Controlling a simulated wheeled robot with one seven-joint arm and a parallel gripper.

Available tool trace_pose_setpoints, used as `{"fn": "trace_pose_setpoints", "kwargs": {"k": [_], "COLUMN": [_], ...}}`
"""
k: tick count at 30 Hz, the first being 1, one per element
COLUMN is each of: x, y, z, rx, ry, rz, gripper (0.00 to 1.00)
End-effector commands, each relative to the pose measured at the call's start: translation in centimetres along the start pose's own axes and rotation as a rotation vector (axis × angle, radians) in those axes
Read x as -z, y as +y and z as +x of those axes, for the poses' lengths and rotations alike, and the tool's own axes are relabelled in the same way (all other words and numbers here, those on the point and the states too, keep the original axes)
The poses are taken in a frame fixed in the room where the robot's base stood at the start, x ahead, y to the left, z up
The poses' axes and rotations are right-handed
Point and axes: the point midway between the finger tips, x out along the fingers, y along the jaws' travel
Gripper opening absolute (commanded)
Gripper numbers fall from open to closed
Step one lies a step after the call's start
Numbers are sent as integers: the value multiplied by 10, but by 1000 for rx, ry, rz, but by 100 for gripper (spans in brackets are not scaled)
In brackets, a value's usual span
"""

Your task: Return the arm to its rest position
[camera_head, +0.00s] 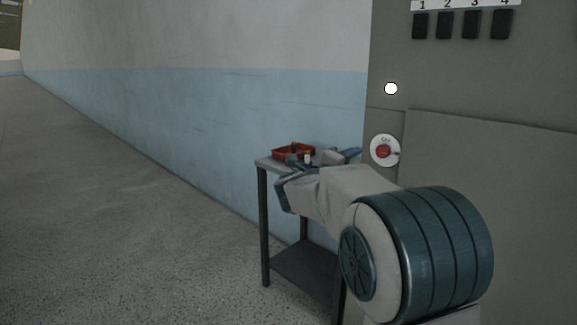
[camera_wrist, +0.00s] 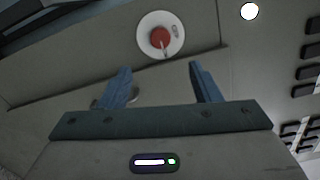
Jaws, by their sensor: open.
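My arm (camera_head: 415,250) reaches forward from the lower right in the head view, bent at a large teal-banded joint. My gripper (camera_wrist: 160,72) is open, with two blue fingers apart and nothing visible between them. In the head view only a little of its blue end (camera_head: 350,153) shows, in front of the wall panel and near the small table; the rest is hidden by the arm. In the wrist view a red rotary knob (camera_wrist: 159,38) on a white disc lies beyond the fingertips; the fingers appear apart from it.
The knob is on a grey panel (camera_head: 480,150) with a lit white lamp (camera_head: 391,88) and black switches numbered 1 to 4 (camera_head: 460,25). A dark table (camera_head: 262,215) holds a red tray (camera_head: 280,156) with small items. The floor at left is clear.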

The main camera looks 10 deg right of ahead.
Motion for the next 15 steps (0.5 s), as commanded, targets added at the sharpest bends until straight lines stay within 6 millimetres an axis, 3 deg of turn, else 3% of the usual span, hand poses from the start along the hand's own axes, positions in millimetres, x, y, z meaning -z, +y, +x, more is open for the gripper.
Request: {"fn": "trace_pose_setpoints", "kwargs": {"k": [7, 11, 15], "x": [-35, -46, -41], "y": [-53, -64, -65], "z": [-31, -67, -113], "rx": [-54, -93, -142], "ry": [-354, -587, -823], "rz": [-259, -475, -729], "gripper": [57, 57, 57]}}
